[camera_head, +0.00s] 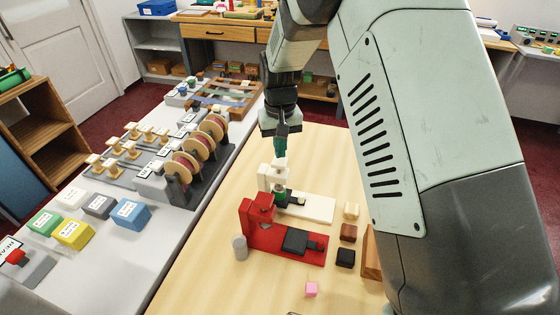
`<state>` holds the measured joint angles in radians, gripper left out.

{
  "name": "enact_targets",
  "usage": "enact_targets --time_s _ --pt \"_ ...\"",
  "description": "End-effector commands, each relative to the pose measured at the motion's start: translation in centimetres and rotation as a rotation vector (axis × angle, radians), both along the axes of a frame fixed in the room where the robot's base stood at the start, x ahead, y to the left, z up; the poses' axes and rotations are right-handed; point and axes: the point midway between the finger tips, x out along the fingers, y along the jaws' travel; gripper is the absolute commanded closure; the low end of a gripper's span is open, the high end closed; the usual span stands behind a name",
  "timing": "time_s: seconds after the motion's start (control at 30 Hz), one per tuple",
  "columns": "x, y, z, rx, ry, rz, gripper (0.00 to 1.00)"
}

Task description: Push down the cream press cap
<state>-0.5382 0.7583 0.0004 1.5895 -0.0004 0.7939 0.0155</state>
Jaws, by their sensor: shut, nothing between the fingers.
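The cream press (315,208) stands on the wooden table at the middle of the view, with a low base reaching to the right and an upright block at its left end. Its cream cap (281,162) shows as a small pale top above the upright. My gripper (281,154) points down with its fingers together and holds nothing. Its tips are right over the cap, close to it or on it; I cannot tell whether they touch.
A similar red press (262,238) stands just in front, with a grey cylinder (240,247) at its left. Small blocks, cream (351,211), brown (348,232) and black (345,257), lie to the right. A pink block (311,289) lies nearer. A grey counter (190,215) with swatch items runs along the left.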

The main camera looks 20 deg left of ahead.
Motion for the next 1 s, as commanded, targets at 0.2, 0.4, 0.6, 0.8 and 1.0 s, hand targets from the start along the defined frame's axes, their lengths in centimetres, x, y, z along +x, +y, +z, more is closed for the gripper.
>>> enact_targets --time_s 0.2,0.4,0.6,0.8,1.0 --pt "0.0 0.0 -0.1 0.0 0.0 0.0 1.0" --pt "0.0 0.0 -0.5 0.0 0.0 0.0 1.0" --pt "0.0 0.0 -0.9 0.0 0.0 0.0 1.0" --pt "0.0 0.0 -1.4 0.0 0.001 0.0 1.0" --pt "0.0 0.0 -1.8 0.0 0.001 0.0 1.0"
